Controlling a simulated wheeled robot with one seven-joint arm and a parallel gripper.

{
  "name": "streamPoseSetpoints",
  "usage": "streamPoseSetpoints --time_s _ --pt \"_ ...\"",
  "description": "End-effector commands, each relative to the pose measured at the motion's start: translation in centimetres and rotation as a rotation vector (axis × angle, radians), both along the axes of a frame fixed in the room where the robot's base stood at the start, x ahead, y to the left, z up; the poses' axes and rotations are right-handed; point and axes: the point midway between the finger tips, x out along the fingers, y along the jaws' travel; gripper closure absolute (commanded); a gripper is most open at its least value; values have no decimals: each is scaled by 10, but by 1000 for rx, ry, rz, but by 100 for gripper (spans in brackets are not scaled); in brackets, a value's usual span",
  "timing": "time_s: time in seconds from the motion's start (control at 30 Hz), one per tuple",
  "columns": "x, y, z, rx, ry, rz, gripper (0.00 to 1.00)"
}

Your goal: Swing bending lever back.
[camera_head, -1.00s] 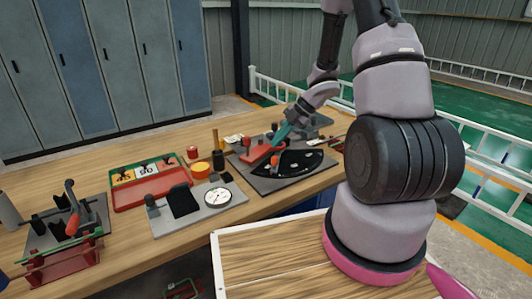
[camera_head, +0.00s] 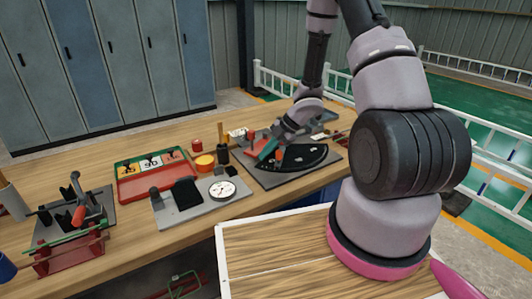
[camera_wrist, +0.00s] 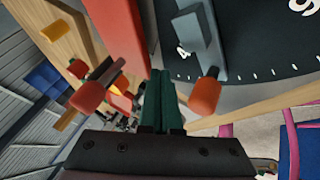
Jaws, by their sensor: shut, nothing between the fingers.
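The bender stands on a grey plate at the right end of the bench, with a black fan-shaped dial (camera_head: 308,157) that also shows in the wrist view (camera_wrist: 262,45). A grey lever (camera_wrist: 205,42) lies over the dial and ends in an orange knob (camera_wrist: 205,95); the knob also shows in the head view (camera_head: 279,154). A red bar (camera_wrist: 118,35) runs on the other side of my fingers. My gripper (camera_head: 264,154) is shut and empty, its teal fingers (camera_wrist: 160,78) low between the red bar and the knob. Whether they touch the lever cannot be told.
Left of the bender stand a black cylinder (camera_head: 223,155), a yellow roll (camera_head: 204,162) and a red tray (camera_head: 152,187). A grey plate with a round gauge (camera_head: 222,189) lies nearer.

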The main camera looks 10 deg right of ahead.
Motion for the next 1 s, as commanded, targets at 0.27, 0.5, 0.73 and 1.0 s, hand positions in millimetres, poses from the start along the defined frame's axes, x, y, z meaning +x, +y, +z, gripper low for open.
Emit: streamPoseSetpoints --time_s 0.27,0.5,0.73,1.0 --pt "14 15 0 2 -1 -132 100" --pt "35 30 0 1 0 -302 100" --pt "51 38 0 0 0 -324 100" --pt "51 38 1 0 -2 -323 100"
